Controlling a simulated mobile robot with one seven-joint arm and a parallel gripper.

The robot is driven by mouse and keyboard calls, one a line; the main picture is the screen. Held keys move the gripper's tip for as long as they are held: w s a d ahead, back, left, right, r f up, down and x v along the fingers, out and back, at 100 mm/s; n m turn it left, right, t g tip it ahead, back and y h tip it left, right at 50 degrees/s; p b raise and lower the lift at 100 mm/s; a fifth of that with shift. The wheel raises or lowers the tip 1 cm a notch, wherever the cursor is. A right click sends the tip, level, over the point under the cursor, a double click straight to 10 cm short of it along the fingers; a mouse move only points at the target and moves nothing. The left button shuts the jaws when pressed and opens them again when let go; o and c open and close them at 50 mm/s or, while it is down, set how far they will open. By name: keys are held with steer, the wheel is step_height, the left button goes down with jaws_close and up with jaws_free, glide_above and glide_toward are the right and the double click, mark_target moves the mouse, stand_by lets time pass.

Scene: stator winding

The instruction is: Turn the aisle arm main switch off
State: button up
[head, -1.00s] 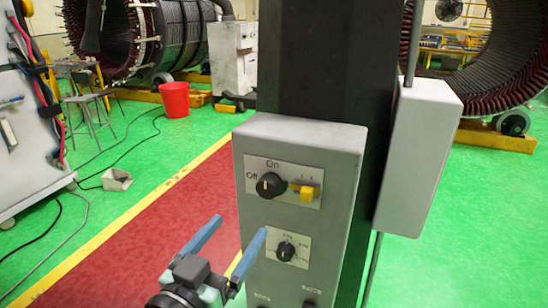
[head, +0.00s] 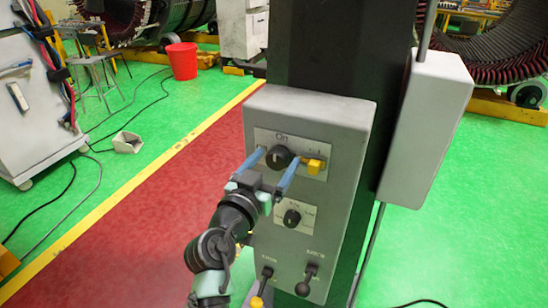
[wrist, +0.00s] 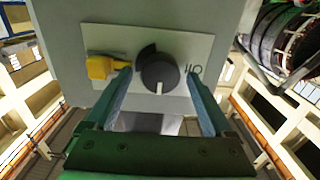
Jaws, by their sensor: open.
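The main switch is a round black knob (head: 279,157) on a pale plate, high on the front of a grey control box (head: 345,130). "On" is printed above the knob. In the wrist view the plate appears upside down, with "Off" to the right of the knob (wrist: 158,68). The knob's white mark points down there, towards the On side. My gripper (head: 274,160) is open, with one blue finger on each side of the knob. In the wrist view the fingers (wrist: 159,88) flank the knob with visible gaps; contact is not evident.
A yellow piece (head: 314,166) sits close right of the knob, beside a fingertip. A smaller dial (head: 292,217) and two toggle levers (head: 310,279) are lower on the box. A grey side box (head: 428,125) is right of the black column (head: 335,50).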

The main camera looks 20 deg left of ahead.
steer(key=shift+w, duration=0.1)
steer(key=shift+c, duration=0.3)
steer(key=c, duration=1.3)
steer(key=shift+f+n, duration=0.1)
steer(key=shift+n, duration=0.3)
steer(key=n+b, duration=0.1)
steer(key=n, duration=0.2)
steer(key=shift+a+n, duration=0.1)
steer(key=shift+n, duration=0.3)
steer(key=n, duration=0.4)
steer(key=shift+a+n, duration=0.1)
steer(key=shift+n, duration=0.2)
steer(key=n+p, duration=0.2)
steer(key=n, duration=0.3)
steer(key=shift+f, duration=0.1)
steer(key=shift+f+n+p, duration=0.1)
steer(key=shift+n+p, duration=0.5)
steer(key=shift+n, duration=1.2)
